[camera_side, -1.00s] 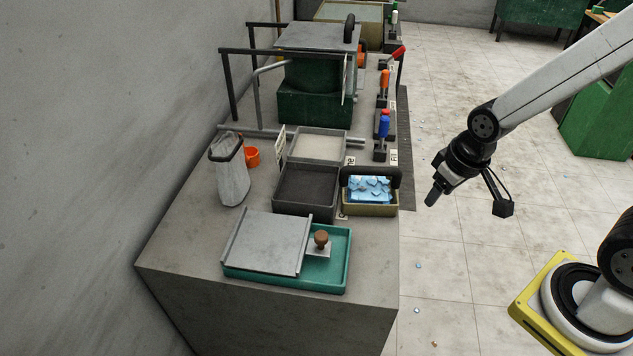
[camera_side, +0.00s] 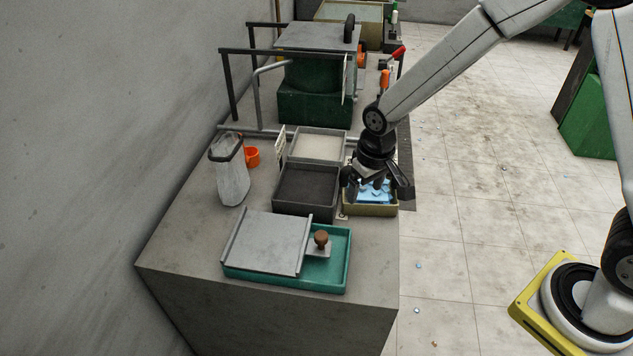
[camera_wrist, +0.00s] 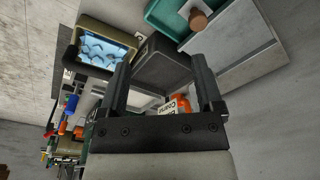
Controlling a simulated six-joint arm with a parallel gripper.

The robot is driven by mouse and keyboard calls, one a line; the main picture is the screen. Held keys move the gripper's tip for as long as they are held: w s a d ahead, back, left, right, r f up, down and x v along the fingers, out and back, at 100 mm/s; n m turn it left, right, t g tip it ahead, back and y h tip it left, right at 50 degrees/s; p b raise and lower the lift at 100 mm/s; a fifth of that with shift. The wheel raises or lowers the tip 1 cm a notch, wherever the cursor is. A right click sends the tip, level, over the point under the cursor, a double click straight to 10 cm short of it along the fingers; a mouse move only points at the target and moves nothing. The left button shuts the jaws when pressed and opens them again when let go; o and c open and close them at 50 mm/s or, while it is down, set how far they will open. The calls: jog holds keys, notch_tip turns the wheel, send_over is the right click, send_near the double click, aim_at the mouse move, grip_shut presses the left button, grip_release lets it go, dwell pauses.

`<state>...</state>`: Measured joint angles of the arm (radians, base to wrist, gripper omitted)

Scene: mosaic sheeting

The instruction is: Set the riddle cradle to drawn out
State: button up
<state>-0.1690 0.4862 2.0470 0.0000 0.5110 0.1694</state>
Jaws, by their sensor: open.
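No part in view is labelled clearly as the riddle cradle. A grey flat plate (camera_side: 315,37) with an upright black handle (camera_side: 350,28) sits over the green box (camera_side: 315,105), with dark rails (camera_side: 285,51) beside it; it may be the cradle. My gripper (camera_side: 378,185) is low over the olive box of blue pieces (camera_side: 368,210) at the bench's right edge, well short of that handle. In the wrist view my gripper (camera_wrist: 158,66) has its two fingers apart and nothing between them. The olive box (camera_wrist: 130,38) lies left of the fingers there.
A dark tray (camera_side: 306,213) and a pale-filled tray (camera_side: 318,157) stand left of my gripper. A teal tray (camera_side: 285,284) with a grey board and a brown-knobbed tool (camera_side: 320,242) is in front. Red and orange handles (camera_side: 385,80) line the right edge.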

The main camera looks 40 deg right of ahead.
jog(key=g, duration=0.1)
send_over(321, 235)
notch_tip(321, 235, down, 7)
jog(key=shift+f, duration=0.15)
jog(key=shift+f, duration=0.1)
jog(key=shift+f, duration=3.8)
grip_shut()
